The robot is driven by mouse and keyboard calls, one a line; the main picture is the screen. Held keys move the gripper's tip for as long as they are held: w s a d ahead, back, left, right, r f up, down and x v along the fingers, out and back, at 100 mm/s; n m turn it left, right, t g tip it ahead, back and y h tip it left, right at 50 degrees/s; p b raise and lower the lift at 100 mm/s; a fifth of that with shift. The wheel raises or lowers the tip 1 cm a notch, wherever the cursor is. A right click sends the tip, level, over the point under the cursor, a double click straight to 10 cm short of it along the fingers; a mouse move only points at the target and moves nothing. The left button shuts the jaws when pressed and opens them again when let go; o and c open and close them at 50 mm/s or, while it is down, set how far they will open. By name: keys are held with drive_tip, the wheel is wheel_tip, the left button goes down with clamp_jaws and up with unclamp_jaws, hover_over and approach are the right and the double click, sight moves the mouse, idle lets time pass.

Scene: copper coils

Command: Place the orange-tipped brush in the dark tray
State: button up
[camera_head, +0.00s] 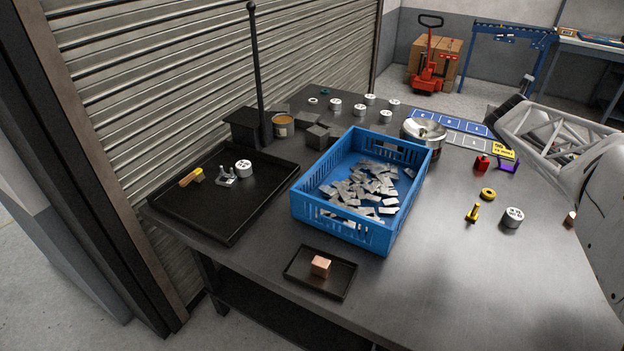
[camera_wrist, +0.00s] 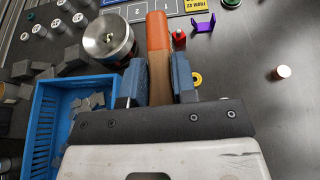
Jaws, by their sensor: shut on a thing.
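In the wrist view, my gripper (camera_wrist: 158,80) is shut on the orange-tipped brush (camera_wrist: 157,30). The brush's orange end points away from me, and its brown part lies between the two blue-grey fingers. Its near end is hidden by the gripper. The head view shows my arm at the right, but I cannot make out the fingers or brush there. A large dark tray (camera_head: 222,218) lies at the table's left in the head view. It holds a yellow-and-brown item (camera_head: 191,178), a grey bracket (camera_head: 226,175) and a white cylinder (camera_head: 243,168). A smaller dark tray (camera_head: 299,276) at the front holds a copper block (camera_head: 320,266).
A blue crate (camera_head: 345,237) of metal pieces stands between my arm and the large tray. A black post (camera_head: 257,75) rises behind that tray. A metal bowl (camera_head: 423,129), white cylinders and small coloured parts stand around. The front right tabletop is clear.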

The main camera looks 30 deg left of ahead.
drive_tip(key=s+a, duration=0.4)
drive_tip(key=a, duration=1.2)
drive_tip(key=s+a, duration=0.4)
drive_tip(key=a, duration=1.1)
drive_tip(key=s+a, duration=0.3)
drive_tip(key=a, duration=1.3)
drive_tip(key=s+a, duration=1)
drive_tip(key=a, duration=0.5)
wheel_tip(320, 180, down, 18)
drive_tip(key=shift+s+r+m+h, duration=0.15)
drive_tip(key=shift+s+m+h, duration=0.05)
drive_tip(key=shift+m+h, duration=0.2)
drive_tip(key=shift+f, duration=3.15)
drive_tip(key=shift+f, duration=1.85)
